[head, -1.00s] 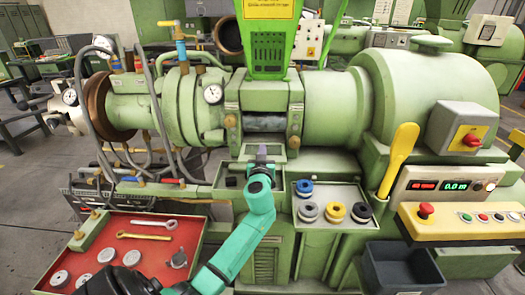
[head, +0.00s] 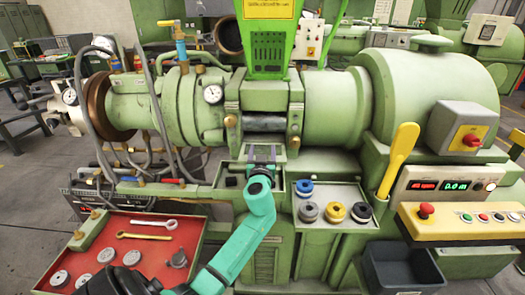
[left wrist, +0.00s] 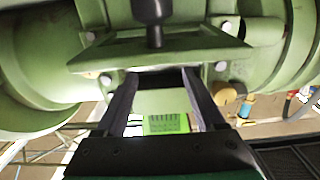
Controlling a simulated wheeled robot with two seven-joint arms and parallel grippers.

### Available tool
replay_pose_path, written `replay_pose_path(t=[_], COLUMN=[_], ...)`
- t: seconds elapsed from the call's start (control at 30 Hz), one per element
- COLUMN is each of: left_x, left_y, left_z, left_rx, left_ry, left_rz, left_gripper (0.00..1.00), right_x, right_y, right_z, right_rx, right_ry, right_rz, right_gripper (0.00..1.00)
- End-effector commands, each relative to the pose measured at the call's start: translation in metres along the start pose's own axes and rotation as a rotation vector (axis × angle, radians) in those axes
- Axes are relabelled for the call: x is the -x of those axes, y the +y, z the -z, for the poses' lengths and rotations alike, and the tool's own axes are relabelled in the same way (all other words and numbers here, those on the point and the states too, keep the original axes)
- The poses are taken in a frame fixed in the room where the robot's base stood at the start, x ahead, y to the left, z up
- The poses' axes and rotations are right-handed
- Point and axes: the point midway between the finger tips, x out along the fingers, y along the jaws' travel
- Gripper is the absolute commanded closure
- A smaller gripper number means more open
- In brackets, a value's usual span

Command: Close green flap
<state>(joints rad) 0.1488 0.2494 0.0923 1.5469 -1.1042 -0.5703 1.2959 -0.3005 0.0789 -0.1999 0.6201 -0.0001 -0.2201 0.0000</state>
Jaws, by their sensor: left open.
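In the left wrist view, which looks inverted, a tilted green plate (left wrist: 195,43) with a dark knob (left wrist: 153,12) shows above my fingers. I take it to be the green flap, standing out from the machine. In the head view, the machine's middle shows a dark opening with a grey roller (head: 264,123) between two brackets. The flap is hard to make out there. My left gripper (head: 264,152) is just below and in front of this opening. Its fingers are spread and empty; they also show in the left wrist view (left wrist: 158,80). Contact with the flap cannot be told. My right gripper is out of view.
A grey tray (head: 325,228) with several rings is right of my left arm. A red tray (head: 118,262) with wrenches is at left. A yellow lever (head: 398,160) stands further right.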

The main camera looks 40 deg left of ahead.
Motion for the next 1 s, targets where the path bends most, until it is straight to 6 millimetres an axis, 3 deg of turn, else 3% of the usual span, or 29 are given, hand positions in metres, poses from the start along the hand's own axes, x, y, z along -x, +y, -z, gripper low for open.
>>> replay_pose_path(t=[0.13,0.4,0.5,0.63,0.87,0.93,1.0], left_x=[0.028,0.107,0.128,0.14,0.141,0.14,0.136], left_y=[0.0,0.0,0.0,0.0,0.0,0.001,0.01], left_z=[-0.004,-0.007,-0.005,-0.002,0.0,-0.004,-0.028], left_rx=[0.004,0.004,0.002,0.001,0.0,-0.005,-0.039], left_ry=[-0.003,-0.004,-0.004,-0.002,-0.001,-0.009,-0.058], left_rz=[-0.001,-0.001,0.0,0.0,0.001,-0.004,-0.033], left_gripper=[0.29,0.29,0.29,0.29,0.29,0.56,0.83], right_x=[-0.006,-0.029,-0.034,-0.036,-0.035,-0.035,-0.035], right_y=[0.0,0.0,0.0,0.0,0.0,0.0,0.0], right_z=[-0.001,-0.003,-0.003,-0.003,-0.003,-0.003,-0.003], right_rx=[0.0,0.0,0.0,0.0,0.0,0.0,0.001], right_ry=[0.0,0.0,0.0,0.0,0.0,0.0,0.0], right_rz=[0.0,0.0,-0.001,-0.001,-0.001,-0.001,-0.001], right_gripper=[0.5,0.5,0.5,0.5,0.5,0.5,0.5])
